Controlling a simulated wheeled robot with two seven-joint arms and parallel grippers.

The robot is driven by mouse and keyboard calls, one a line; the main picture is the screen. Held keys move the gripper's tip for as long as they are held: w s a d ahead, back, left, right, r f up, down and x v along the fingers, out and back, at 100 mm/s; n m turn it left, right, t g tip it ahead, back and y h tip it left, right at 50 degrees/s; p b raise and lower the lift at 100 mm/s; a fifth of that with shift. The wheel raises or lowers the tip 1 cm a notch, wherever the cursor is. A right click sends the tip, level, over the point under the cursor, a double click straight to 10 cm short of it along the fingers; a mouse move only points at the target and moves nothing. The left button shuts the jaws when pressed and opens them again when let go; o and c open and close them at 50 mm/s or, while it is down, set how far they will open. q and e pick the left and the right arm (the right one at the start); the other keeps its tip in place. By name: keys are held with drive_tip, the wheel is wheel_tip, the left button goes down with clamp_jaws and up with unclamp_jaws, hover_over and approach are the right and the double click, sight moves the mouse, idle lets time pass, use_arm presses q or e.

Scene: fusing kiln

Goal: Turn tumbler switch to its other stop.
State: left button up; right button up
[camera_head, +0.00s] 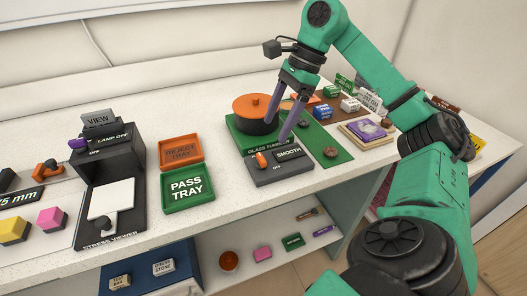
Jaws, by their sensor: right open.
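The tumbler switch is a dark grey box (282,171) on the counter, with the words GLASS TUMBLER, SMOOTH and OFF on it. Its orange lever (261,160) sits at the left of the top face, near the OFF side. My right gripper (277,125) reaches down from above, with its two purple-grey fingers apart and nothing between them. The fingertips are behind and above the box; whether one touches it I cannot tell. My left gripper is not in view.
A stress viewer (110,170) stands further left. Small blocks crowd the right.

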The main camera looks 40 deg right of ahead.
sight(262, 157)
drive_tip(key=b+x, duration=0.1)
drive_tip(key=x, duration=0.7)
drive_tip(key=shift+f+b, duration=0.1)
drive_tip(key=shift+b, duration=0.3)
drive_tip(key=shift+a+f, duration=0.1)
drive_tip(key=shift+f, duration=0.2)
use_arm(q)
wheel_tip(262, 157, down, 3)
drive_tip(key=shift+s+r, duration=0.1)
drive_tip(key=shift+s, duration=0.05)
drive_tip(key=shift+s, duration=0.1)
use_arm(e)
clamp_jaws()
